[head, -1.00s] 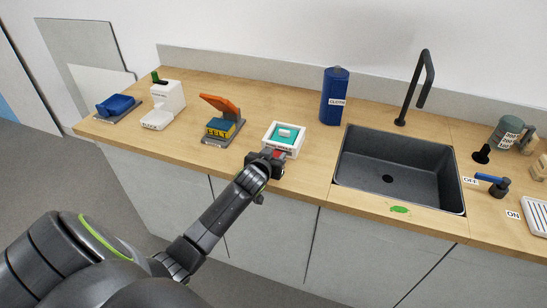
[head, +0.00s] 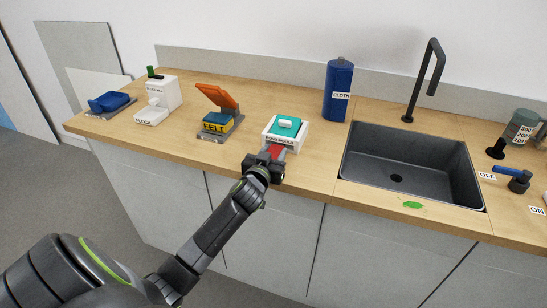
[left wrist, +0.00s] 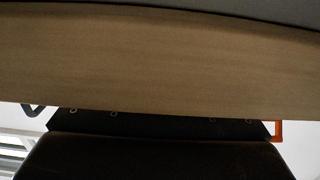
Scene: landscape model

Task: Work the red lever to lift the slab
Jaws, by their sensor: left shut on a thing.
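The mould is a white box (head: 299,146) with a lettered front, near the counter's front edge in the head view. A teal slab (head: 291,133) with a small white block on top sits at its top, seemingly a little proud of the rim. The red lever (head: 277,152) sticks out from the box front. My left gripper (head: 270,160) is shut on the red lever's end, just in front of the box. The fingertips partly hide the lever. The left wrist view shows mostly wood and dark gripper parts, with no clear lever. My right gripper is not in view.
An orange-lidded felt press (head: 222,98), a white dispenser (head: 160,97) and a blue device (head: 110,102) stand to the left on the counter (head: 330,150). A blue cloth canister (head: 338,92) stands behind right. The sink (head: 400,165) and black tap (head: 425,80) lie right.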

